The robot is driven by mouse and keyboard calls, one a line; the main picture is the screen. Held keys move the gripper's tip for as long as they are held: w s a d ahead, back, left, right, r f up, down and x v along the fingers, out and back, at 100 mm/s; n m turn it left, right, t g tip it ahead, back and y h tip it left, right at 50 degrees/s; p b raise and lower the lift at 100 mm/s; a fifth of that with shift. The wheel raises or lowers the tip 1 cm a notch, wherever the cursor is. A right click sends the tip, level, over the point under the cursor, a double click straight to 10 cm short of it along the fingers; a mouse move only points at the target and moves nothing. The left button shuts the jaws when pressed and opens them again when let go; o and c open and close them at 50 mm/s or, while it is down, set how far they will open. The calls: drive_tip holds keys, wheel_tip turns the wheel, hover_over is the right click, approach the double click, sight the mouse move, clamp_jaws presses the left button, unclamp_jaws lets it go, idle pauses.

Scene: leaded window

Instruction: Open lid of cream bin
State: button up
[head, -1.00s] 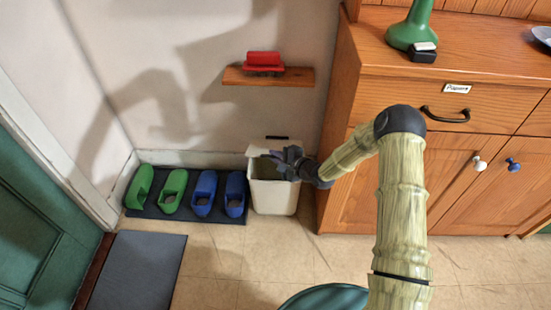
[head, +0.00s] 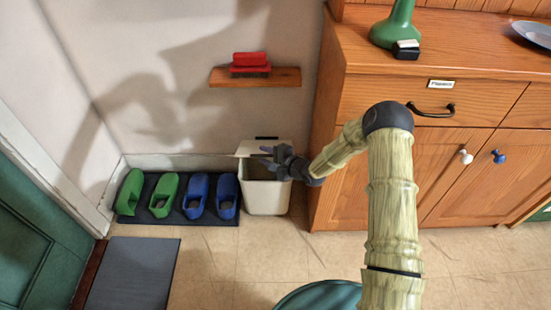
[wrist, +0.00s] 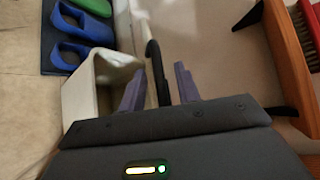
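The cream bin (head: 266,198) stands on the floor against the wall, left of the wooden cabinet. Its lid (head: 249,149) is up off the rim, tilted, and the dark inside shows below it. My gripper (head: 268,156) is at the lid, above the bin opening. In the wrist view, the bin (wrist: 80,95) is left of the fingers. The two purple fingers (wrist: 160,88) are apart, with the pale lid edge and a black strip (wrist: 154,72) between them. Gaps show beside the strip, so I see no firm grip.
Blue and green shoes (head: 196,195) stand on a dark mat left of the bin. The wooden cabinet (head: 325,165) is close on the right. A shelf (head: 255,77) with a red brush is above. Floor in front of the bin is clear.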

drive_tip(key=p+v, duration=0.5)
drive_tip(key=v, duration=1.2)
drive_tip(key=shift+p, duration=0.35)
drive_tip(key=shift+s, duration=0.1)
